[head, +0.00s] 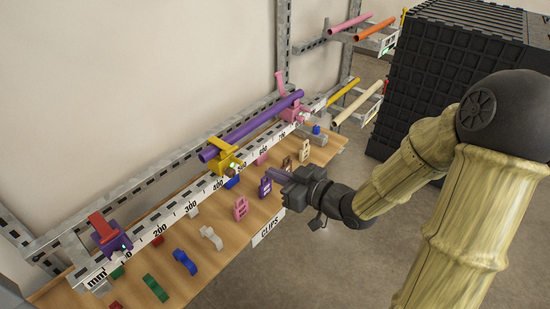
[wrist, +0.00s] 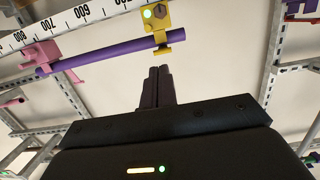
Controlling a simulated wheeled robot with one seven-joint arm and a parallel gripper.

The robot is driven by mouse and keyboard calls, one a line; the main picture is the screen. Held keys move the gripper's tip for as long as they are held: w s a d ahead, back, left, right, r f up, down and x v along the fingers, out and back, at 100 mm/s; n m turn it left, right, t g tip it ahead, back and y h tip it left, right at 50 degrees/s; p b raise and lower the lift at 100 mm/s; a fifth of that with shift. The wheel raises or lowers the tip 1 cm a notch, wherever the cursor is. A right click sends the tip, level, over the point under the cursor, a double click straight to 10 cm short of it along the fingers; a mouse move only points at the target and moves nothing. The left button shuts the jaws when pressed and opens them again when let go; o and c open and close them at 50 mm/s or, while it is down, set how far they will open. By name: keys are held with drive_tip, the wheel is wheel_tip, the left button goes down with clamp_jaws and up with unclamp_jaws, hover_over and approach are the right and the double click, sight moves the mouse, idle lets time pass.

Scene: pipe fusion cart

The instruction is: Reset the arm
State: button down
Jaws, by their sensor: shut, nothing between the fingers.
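My arm reaches in from the right in the head view. My gripper (head: 279,176) is shut and empty, above the front part of the wooden shelf (head: 205,262). In the wrist view the two dark fingers (wrist: 158,88) are pressed together, pointing toward a purple pipe (wrist: 105,54) and apart from it. The purple pipe (head: 250,126) lies along the ruler rail, by a yellow clamp (head: 222,158) and a pink clamp (head: 292,108). The yellow clamp (wrist: 156,17) shows a green light.
Several loose clips lie on the shelf, including a pink one (head: 241,208), a grey one (head: 211,237) and a blue one (head: 185,262). A purple clamp with a red lever (head: 105,232) sits at the rail's left end. A black crate stack (head: 440,75) stands behind my arm. Open floor lies right of the shelf.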

drive_tip(key=s+d+m+g+h+p, duration=0.25)
drive_tip(key=d+m+h+p, duration=0.35)
drive_tip(key=d+h, duration=0.4)
drive_tip(key=s+d+r+m+g+h+p, duration=0.1)
drive_tip(key=s+m+g+p, duration=0.1)
drive_tip(key=s, duration=0.2)
drive_tip(key=s+d+r+m+g+h+p, duration=0.1)
drive_tip(key=s+d+r+g+p, duration=0.1)
drive_tip(key=s, duration=0.3)
drive_tip(key=shift+s+r+m+g+p, duration=0.3)
drive_tip(key=shift+m+g+p, duration=0.1)
drive_tip(key=shift+g+p, duration=0.3)
drive_tip(key=shift+d, duration=0.1)
